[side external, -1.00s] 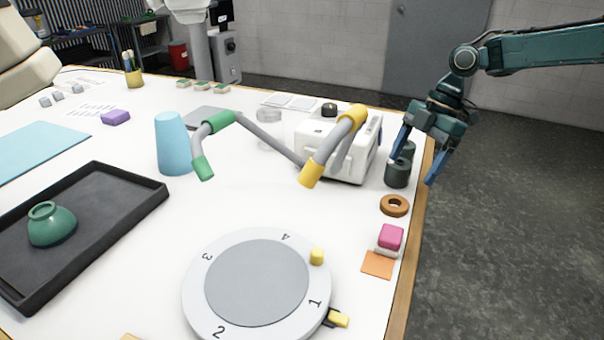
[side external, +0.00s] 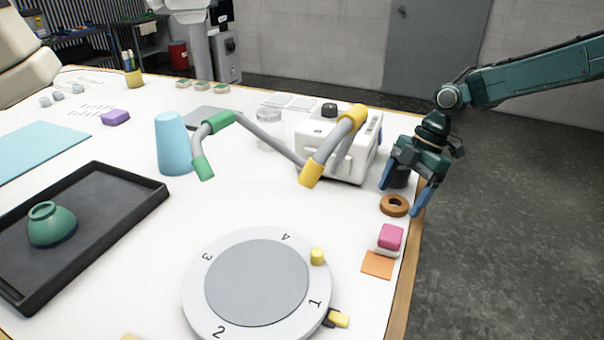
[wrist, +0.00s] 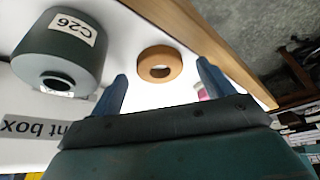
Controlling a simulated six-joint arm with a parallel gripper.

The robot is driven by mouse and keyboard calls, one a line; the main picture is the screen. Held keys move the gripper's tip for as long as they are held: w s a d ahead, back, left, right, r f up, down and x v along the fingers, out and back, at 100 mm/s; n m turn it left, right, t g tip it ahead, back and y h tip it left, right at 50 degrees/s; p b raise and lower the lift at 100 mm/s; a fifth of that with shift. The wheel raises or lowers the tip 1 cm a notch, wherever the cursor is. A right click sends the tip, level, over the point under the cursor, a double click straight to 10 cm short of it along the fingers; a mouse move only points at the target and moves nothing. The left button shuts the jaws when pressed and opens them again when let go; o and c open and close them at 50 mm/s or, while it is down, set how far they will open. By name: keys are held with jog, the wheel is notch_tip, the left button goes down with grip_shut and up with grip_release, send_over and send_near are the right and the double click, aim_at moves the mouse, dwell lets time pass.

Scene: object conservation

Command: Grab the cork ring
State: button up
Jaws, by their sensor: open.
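The cork ring (side external: 394,206) is a small brown ring lying flat near the right edge of the white table in the side view. My gripper (side external: 400,200) is open and empty, its blue fingers pointing down, above and just behind the ring. In the wrist view the ring (wrist: 160,73) shows beyond and between the two blue fingertips (wrist: 163,80), apart from them. Nothing hides it there.
A dark cylinder marked C26 (wrist: 62,50) stands close beside the gripper, partly hidden by it in the side view (side external: 399,177). A white box (side external: 345,155) is to the left. A pink block (side external: 390,237) and orange square (side external: 378,264) lie in front of the ring.

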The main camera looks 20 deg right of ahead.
jog(key=shift+a+f, duration=0.2)
jog(key=shift+f, duration=0.2)
jog(key=c, duration=1.1)
